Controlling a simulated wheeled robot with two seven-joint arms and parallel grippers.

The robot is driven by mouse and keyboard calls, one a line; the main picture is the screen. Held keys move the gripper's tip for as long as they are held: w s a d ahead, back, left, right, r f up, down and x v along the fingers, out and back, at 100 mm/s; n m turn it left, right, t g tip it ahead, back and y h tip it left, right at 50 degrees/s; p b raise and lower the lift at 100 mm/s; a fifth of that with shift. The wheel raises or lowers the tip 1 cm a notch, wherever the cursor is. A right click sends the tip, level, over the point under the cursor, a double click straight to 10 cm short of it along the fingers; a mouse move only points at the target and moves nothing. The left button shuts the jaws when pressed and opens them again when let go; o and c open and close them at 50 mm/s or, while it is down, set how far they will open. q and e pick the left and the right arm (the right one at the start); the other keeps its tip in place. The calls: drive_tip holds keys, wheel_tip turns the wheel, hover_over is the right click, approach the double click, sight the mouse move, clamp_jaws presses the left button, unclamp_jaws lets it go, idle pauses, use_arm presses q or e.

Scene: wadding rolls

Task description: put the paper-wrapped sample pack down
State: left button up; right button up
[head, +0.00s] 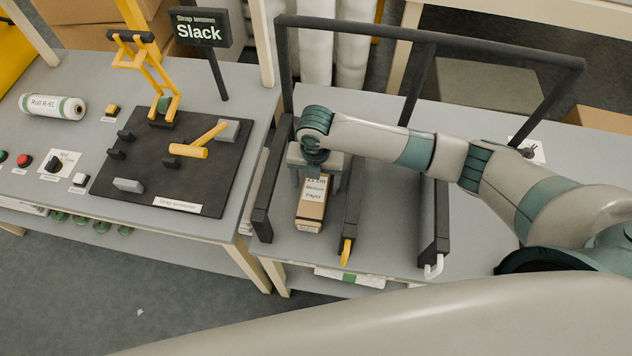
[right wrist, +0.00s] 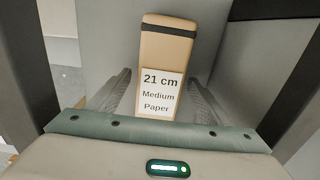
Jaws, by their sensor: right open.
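The paper-wrapped sample pack (head: 311,208) is a tan box with a dark band and a white label reading "21 cm Medium Paper". It lies in the left bay of the dark-framed rack on the right table. It also shows in the right wrist view (right wrist: 168,55), between the two fingers. My right gripper (head: 318,185) is over the pack's far end with its jaws open. In the right wrist view a gap shows between the pack and each finger (right wrist: 158,95). My left gripper is not in view.
Dark dividers (head: 351,210) flank the bay, one with a yellow tip. The bay to the right (head: 390,225) is empty. A strap tensioner board (head: 215,185), a "Slack" sign (head: 198,27) and a white roll (head: 52,107) are on the left table.

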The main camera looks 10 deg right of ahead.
sight(316, 183)
wheel_tip(316, 183, up, 12)
drive_tip(key=b, duration=0.3)
drive_tip(key=shift+f, duration=0.15)
idle(0.5)
